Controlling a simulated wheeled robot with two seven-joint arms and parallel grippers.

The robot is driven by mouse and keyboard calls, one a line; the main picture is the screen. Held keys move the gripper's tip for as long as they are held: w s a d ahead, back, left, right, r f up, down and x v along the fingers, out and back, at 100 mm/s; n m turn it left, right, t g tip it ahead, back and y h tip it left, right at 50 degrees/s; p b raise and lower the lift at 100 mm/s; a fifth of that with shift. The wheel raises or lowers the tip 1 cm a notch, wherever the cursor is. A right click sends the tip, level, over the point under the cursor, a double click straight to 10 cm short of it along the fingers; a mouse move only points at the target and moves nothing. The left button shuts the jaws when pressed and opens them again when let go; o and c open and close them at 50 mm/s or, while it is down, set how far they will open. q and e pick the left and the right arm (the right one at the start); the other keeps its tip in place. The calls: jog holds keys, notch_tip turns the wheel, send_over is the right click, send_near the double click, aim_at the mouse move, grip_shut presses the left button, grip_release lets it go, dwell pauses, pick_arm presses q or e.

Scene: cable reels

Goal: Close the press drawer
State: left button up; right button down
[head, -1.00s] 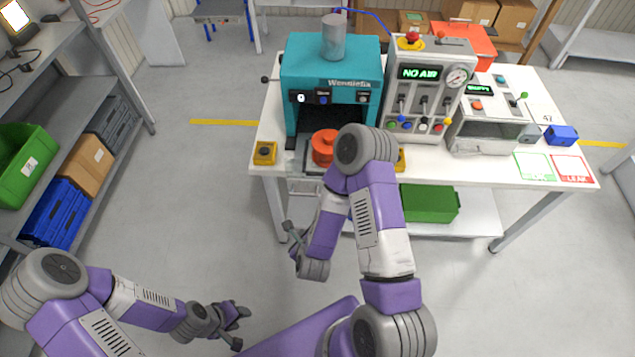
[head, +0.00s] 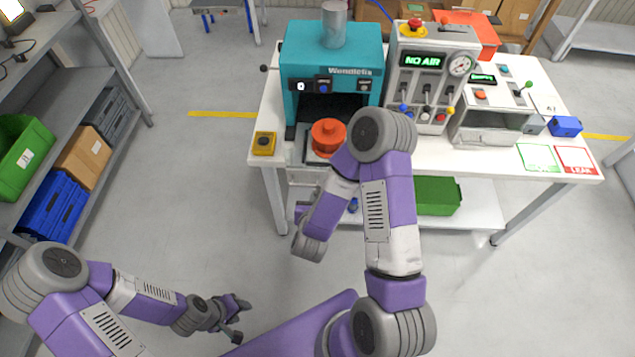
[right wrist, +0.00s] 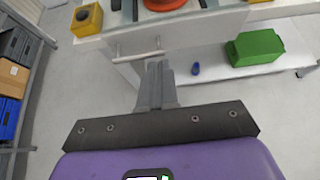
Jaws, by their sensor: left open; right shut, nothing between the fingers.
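The teal press (head: 332,62) stands on the white bench. Its drawer (head: 302,176) is pulled out toward me and carries an orange reel (head: 328,133). The right wrist view shows the drawer's pale front (right wrist: 180,38) with a bar handle (right wrist: 138,56), and the reel (right wrist: 165,4) cut off at the top. My right gripper (right wrist: 158,68) is shut and empty, its tips at the handle; I cannot tell whether they touch. In the head view my right arm hides most of that gripper. My left gripper (head: 241,320) is open and empty, low over the floor.
Yellow button box (head: 264,143) sits left of the drawer. A grey panel (head: 428,70) reading "NO AIR" stands right of the press. A green bin (head: 437,196) and a small blue object (right wrist: 196,69) are on the lower shelf. Floor before the bench is clear.

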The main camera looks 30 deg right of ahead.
jog(key=shift+b+x, duration=1.1)
jog(key=shift+b, duration=1.85)
send_near(318, 173)
jog(key=x, duration=0.4)
jog(key=shift+d+f, duration=0.15)
jog(key=shift+f, duration=0.3)
jog(key=shift+w+d, duration=0.45)
jog(key=shift+w, duration=0.4)
